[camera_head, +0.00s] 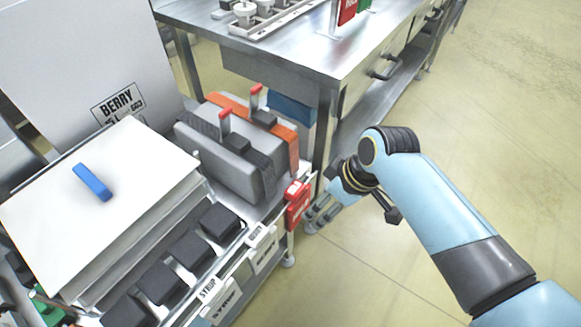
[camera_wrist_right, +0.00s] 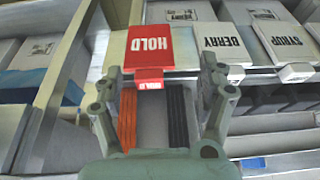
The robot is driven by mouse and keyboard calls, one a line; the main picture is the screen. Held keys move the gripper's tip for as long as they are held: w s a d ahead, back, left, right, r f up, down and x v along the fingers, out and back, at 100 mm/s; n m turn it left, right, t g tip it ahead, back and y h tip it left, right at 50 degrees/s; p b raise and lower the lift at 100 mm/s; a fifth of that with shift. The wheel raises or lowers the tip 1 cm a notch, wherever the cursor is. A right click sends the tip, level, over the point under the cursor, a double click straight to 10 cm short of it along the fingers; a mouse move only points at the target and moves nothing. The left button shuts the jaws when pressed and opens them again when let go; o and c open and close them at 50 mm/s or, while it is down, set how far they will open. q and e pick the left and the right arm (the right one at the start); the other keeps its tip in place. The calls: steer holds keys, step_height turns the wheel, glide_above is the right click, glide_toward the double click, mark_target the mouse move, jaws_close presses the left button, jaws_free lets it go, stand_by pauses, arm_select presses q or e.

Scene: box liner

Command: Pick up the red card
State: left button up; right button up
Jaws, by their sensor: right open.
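The red card (camera_head: 297,204) hangs at the right front corner of the shelf unit, by the end of the label rail. In the right wrist view the red card (camera_wrist_right: 150,47) carries the white word HOLD and lies just ahead of the fingertips, in line with the gap between them. My right gripper (camera_head: 316,216) is just right of the card in the head view, with its fingers partly overlapped by its own wrist. In the wrist view the right gripper (camera_wrist_right: 158,82) is open and its jaws are empty. My left gripper is in neither view.
A steel table (camera_head: 300,52) stands beyond. Open floor (camera_head: 480,150) lies to the right.

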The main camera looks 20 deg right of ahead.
steer(key=p, duration=0.2)
glide_toward(301, 196)
steer(key=b+x, duration=0.3)
steer(key=x, duration=0.5)
steer(key=shift+w+a, duration=0.1)
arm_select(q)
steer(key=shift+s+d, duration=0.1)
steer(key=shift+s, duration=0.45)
arm_select(e)
steer(key=shift+t, duration=0.3)
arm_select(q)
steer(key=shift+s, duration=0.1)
arm_select(e)
steer(key=c, duration=1.3)
steer(key=shift+o, duration=0.2)
